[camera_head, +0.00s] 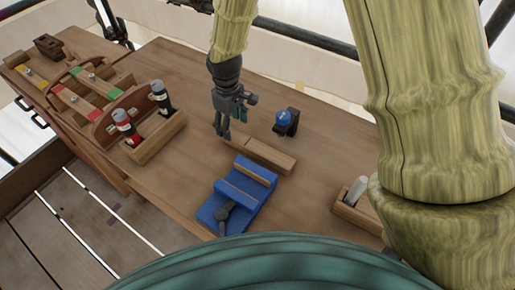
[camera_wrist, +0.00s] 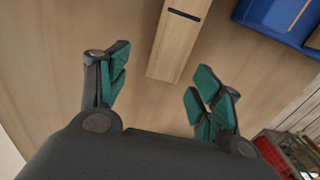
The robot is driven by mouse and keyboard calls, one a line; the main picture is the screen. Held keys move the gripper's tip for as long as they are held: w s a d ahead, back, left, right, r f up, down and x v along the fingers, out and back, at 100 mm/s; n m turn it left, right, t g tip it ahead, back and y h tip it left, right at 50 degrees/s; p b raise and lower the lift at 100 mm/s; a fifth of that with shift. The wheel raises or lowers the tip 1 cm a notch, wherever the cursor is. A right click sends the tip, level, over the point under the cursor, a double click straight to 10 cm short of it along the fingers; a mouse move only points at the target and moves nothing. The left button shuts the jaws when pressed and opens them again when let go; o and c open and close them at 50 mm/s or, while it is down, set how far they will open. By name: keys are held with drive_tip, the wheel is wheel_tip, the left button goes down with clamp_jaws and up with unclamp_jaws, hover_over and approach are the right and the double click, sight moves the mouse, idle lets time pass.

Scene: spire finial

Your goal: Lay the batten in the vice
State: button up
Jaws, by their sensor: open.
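The batten (camera_head: 268,155), a pale wooden bar, lies on the bench just behind the blue vice. The vice (camera_head: 226,208) has wooden jaw faces, a dark handle at its front and a gap between its jaws. My gripper (camera_head: 228,132) is open and empty at the batten's left end; whether it touches the bench or batten I cannot tell. In the wrist view the batten (camera_wrist: 182,35), with a dark slot across it, reaches toward the space between the green-padded fingers (camera_wrist: 158,92). A blue part of the vice (camera_wrist: 272,18) shows at the top right.
A wooden rack (camera_head: 155,146) with a red and a dark bottle stands left. A blue-topped dark object (camera_head: 285,121) stands behind the batten. A wooden holder with a pale rounded piece (camera_head: 356,190) is at right. Wooden trays (camera_head: 85,95) lie far left. Bench between rack and vice is clear.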

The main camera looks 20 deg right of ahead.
sight(233, 134)
drive_tip(key=shift+s+f+p, duration=0.35)
drive_tip(key=shift+s, duration=0.15)
drive_tip(key=shift+f+p, duration=0.45)
drive_tip(key=shift+f, duration=1.45)
drive_tip(key=c, duration=1.3)
drive_tip(key=shift+r, duration=0.1)
